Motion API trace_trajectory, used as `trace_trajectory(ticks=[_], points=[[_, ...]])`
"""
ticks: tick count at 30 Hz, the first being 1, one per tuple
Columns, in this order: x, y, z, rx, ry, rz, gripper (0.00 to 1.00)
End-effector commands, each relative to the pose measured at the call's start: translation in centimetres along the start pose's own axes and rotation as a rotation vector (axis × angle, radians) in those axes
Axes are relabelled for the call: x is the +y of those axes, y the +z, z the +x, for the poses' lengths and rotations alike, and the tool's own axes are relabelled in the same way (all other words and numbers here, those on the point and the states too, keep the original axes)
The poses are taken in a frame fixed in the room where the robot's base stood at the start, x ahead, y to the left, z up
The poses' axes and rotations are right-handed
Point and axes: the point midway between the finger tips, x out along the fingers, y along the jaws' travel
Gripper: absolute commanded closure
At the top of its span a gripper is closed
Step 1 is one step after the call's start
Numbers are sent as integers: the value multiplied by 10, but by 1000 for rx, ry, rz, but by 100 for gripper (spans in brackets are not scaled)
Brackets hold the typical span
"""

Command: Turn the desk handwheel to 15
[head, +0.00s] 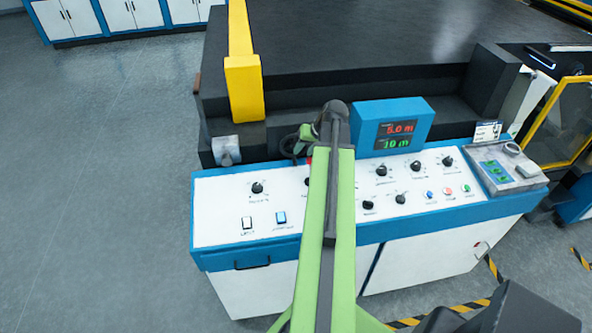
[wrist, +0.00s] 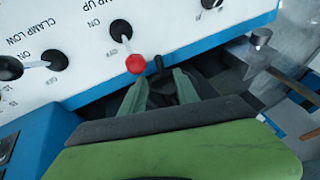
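The control desk (head: 225,200) has a white sloped top with a blue edge. A dark round part with a short black handle (wrist: 159,65), probably the handwheel, shows beyond the desk's blue edge in the wrist view. In the head view a dark ring (head: 287,147) shows at the back edge, partly behind my arm. My gripper (wrist: 160,76) has its two green fingers apart, one on each side of the handle; I cannot tell whether they touch it. The blue display box (head: 405,112) reads 5.0 m in red and 10 m in green.
A lever with a red ball (wrist: 136,64) stands close beside my left fingertip. Several black knobs (head: 257,187) and coloured buttons (head: 447,191) cover the desk. A yellow post (head: 244,85) and a dark machine bed (head: 350,45) stand behind. The floor at left is clear.

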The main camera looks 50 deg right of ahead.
Motion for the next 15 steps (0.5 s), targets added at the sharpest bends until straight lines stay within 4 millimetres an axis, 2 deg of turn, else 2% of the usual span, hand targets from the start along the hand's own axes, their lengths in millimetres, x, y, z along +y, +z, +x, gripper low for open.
trace_trajectory(ticks=[1, 6, 10, 15], points=[[4, 3, 22, 0, 0, -1, 63], [4, 2, 56, 1, 0, 1, 63], [3, 1, 72, 1, 0, 1, 63], [2, 0, 79, 1, 0, 2, 63]])
